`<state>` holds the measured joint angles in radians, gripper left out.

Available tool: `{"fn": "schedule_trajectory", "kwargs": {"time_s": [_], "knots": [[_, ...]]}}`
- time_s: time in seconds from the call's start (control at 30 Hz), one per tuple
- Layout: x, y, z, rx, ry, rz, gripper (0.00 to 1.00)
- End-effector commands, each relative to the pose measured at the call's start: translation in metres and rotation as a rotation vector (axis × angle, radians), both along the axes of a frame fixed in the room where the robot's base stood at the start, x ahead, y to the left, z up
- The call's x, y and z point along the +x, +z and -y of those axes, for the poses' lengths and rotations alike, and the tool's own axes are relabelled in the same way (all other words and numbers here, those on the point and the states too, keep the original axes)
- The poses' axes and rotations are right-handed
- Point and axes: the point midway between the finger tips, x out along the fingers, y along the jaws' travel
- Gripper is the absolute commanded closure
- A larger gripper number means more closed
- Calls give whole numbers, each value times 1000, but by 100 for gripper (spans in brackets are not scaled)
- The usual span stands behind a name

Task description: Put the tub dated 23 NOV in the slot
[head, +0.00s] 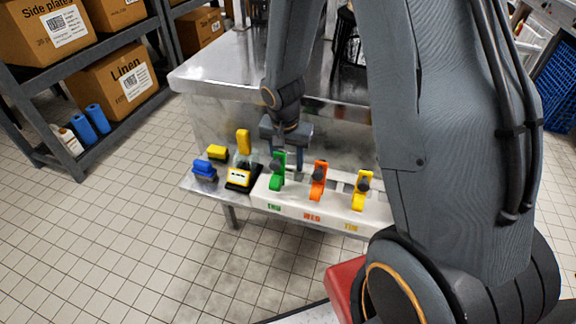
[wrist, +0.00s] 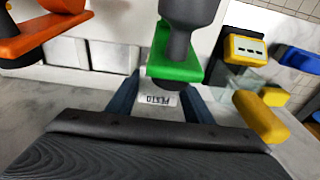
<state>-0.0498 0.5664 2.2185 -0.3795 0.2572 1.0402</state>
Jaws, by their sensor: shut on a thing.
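My gripper (head: 288,146) reaches down behind the green lever of the white rack (head: 318,205). In the wrist view its two dark fingers (wrist: 158,90) are closed on a pale tub with a white label (wrist: 158,99). The label reads PESTO, upside down in that view. No date can be read on it. The green lever (wrist: 175,68) with its dark grey knob hides part of the space ahead of the fingers. Pale slot openings (wrist: 85,54) show to the left, by the orange lever (wrist: 40,30). Whether the tub touches a slot cannot be told.
The rack also carries a yellow lever (head: 360,190). Left of it stand a yellow-and-black device (head: 240,178), an upright yellow object (head: 244,142), a blue item (head: 205,169) and another yellow item (head: 218,153). A steel table (head: 225,75) rises behind.

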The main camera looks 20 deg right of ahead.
Motion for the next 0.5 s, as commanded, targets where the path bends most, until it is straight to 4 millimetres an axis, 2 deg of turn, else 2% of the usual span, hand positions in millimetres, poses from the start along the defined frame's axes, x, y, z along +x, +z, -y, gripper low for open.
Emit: {"fn": "schedule_trajectory", "kwargs": {"time_s": [0.03,0.13,0.5], "knots": [[0,-9,0,0,1,-1,85],[0,-19,0,0,0,-1,85],[1,-22,0,0,-1,1,85]]}}
